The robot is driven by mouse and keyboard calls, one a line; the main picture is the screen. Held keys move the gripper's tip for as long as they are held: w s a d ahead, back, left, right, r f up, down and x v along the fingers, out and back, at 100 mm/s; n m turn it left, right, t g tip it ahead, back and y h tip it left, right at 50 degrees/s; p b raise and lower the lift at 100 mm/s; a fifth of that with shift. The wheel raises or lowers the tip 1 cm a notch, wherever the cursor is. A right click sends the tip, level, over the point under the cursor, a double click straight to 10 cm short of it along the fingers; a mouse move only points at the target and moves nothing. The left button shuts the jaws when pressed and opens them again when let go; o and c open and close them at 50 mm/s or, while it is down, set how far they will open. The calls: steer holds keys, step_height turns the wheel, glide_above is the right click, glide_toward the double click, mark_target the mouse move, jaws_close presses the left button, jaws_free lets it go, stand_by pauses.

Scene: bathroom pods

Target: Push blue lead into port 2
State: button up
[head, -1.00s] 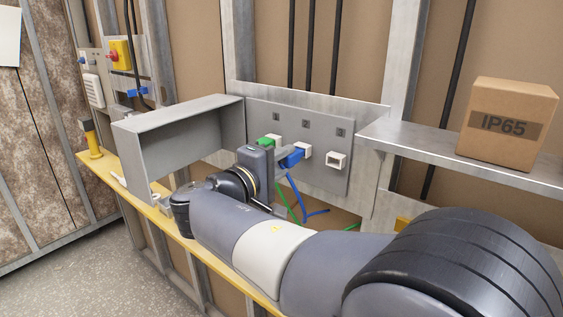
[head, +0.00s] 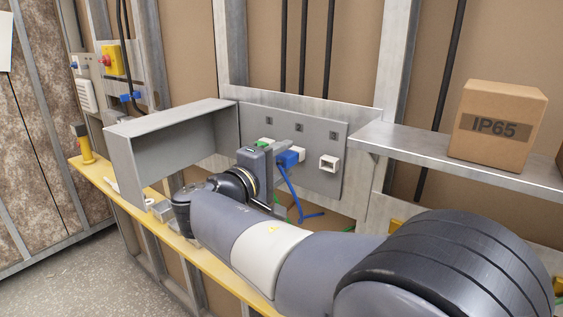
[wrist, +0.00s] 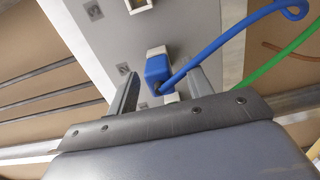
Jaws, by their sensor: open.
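The blue lead's plug (head: 288,158) is at the white socket of port 2 (head: 299,152), on the grey panel (head: 333,130). In the wrist view the blue plug (wrist: 157,68) meets the white socket (wrist: 157,51); how deep it sits I cannot tell. The blue cable (wrist: 220,42) loops off to the right. My gripper (wrist: 162,78) is open, with its two fingers apart on either side of the plug's near end. I see no clear contact. In the head view my gripper (head: 278,153) partly hides the plug.
Port 3 (head: 328,162) is empty. A grey box-shaped housing (head: 170,140) stands left of the panel. A metal shelf (head: 420,152) with an IP65 carton (head: 498,122) is on the right.

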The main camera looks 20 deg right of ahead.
steer(key=shift+a, duration=0.1)
steer(key=b+v, duration=0.1)
steer(key=v, duration=0.9)
steer(key=shift+s+a, duration=0.25)
steer(key=shift+d, duration=0.1)
steer(key=p+x, duration=0.1)
steer(key=x, duration=0.9)
steer(key=shift+w+d, duration=0.25)
steer(key=shift+d, duration=0.05)
steer(key=shift+s+a, duration=0.2)
steer(key=shift+a, duration=0.15)
